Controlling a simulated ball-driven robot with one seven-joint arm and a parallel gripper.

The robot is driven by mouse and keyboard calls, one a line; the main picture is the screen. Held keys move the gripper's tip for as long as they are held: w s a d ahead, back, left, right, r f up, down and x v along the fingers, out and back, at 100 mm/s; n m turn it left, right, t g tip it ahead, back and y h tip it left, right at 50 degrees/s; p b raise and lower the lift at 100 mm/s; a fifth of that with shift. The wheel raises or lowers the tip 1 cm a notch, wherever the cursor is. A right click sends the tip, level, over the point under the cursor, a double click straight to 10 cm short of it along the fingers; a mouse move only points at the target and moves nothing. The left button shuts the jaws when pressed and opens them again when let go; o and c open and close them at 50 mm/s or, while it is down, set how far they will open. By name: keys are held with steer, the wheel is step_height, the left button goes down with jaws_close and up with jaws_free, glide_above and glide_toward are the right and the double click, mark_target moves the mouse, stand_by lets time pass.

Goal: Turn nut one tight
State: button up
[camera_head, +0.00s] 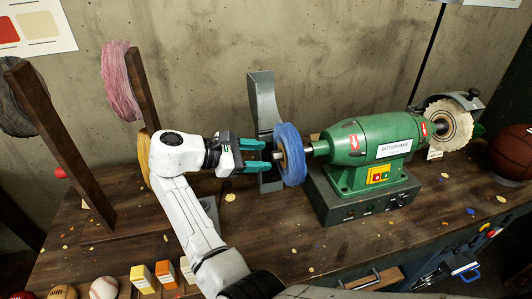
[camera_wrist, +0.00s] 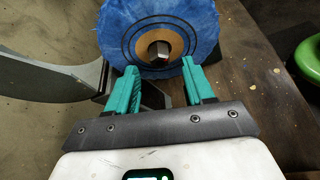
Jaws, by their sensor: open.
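The green buffing machine (camera_head: 378,148) stands on the bench with a blue buffing wheel (camera_head: 290,154) on its left shaft. In the wrist view the blue wheel (camera_wrist: 160,20) faces me, with a tan disc and a hex nut (camera_wrist: 159,51) at its centre. My gripper (camera_head: 262,157) comes in from the left, close to the wheel's hub. Its teal fingers (camera_wrist: 164,78) are apart, one on each side below the nut in the wrist view. They hold nothing that I can see. In the head view the fingers partly hide the nut.
A grey metal guard (camera_head: 262,100) stands behind the wheel. A pale wheel (camera_head: 449,125) is on the machine's right end. A basketball (camera_head: 512,152) lies at right.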

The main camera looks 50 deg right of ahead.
mark_target(277, 156)
steer(key=shift+x, duration=1.35)
steer(key=shift+c, duration=0.2)
jaws_close()
